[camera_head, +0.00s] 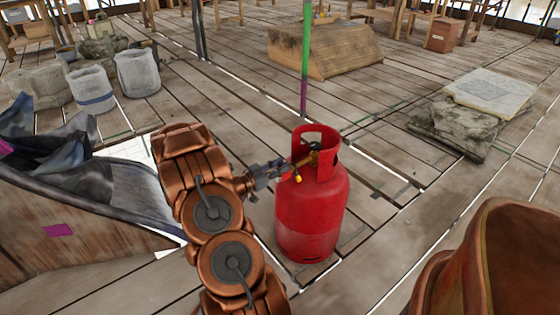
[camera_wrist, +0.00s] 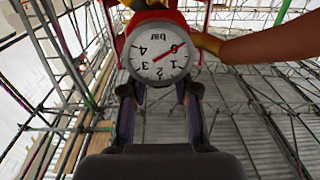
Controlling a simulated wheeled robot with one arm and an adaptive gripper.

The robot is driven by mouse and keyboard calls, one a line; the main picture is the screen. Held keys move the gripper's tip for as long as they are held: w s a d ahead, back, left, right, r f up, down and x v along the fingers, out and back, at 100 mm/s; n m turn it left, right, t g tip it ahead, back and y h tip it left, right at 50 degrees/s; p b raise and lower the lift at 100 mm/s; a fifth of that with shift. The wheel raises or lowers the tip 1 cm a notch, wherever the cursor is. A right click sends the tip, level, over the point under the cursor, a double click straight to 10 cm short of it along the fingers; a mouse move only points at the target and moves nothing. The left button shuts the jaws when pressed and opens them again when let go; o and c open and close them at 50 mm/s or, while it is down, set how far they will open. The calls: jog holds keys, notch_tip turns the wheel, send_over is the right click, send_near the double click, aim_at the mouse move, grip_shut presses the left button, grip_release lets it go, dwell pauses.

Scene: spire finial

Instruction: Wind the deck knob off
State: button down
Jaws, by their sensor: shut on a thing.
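A red gas cylinder (camera_head: 312,212) with a collar handle stands upright on the plank deck, in the middle of the head view. My gripper (camera_head: 284,168) reaches it from the left at valve height, just at the collar. In the wrist view my gripper's two dark fingers (camera_wrist: 160,100) run up to a round white pressure gauge (camera_wrist: 158,53) and are shut at its lower edge. The gauge face is upside down and its red needle is near the 0. The deck knob between the fingertips is hidden by the gauge and fingers. A brass-coloured fitting (camera_wrist: 208,43) sits beside the gauge.
A green and purple pole (camera_head: 306,60) rises behind the cylinder. Grey buckets (camera_head: 138,73) stand at the back left, a wooden ramp block (camera_head: 325,50) at the back, and stone slabs (camera_head: 450,130) at right. An orange-brown hose (camera_wrist: 265,45) crosses the wrist view's upper right.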

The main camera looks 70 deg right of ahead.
jog(key=shift+w+r+m+g+y+p, duration=0.15)
jog(key=shift+m+g+y+p, duration=1.1)
jog(key=shift+p, duration=0.7)
jog(key=shift+d+m+g+y+p, duration=0.1)
jog(key=shift+m+g+y+p, duration=0.3)
jog(key=shift+m+g+y, duration=0.65)
jog(key=m+g+y+b, duration=0.1)
jog(key=y+b, duration=0.1)
jog(key=m+g+y+b, duration=0.1)
jog(key=g+b, duration=0.1)
jog(key=shift+d+f+m+y, duration=0.15)
jog(key=shift+f+m+y, duration=0.25)
jog(key=shift+m+y+b, duration=0.3)
jog(key=shift+y+b, duration=0.2)
jog(key=shift+b, duration=0.05)
jog(key=shift+w+d+r+m+g+y+b, duration=0.1)
jog(key=shift+r+m+g+y+b, duration=0.1)
jog(key=shift+m+g+y+b, duration=0.4)
jog(key=c, duration=0.8)
grip_release()
jog(key=shift+c, duration=0.2)
jog(key=shift+r, duration=0.1)
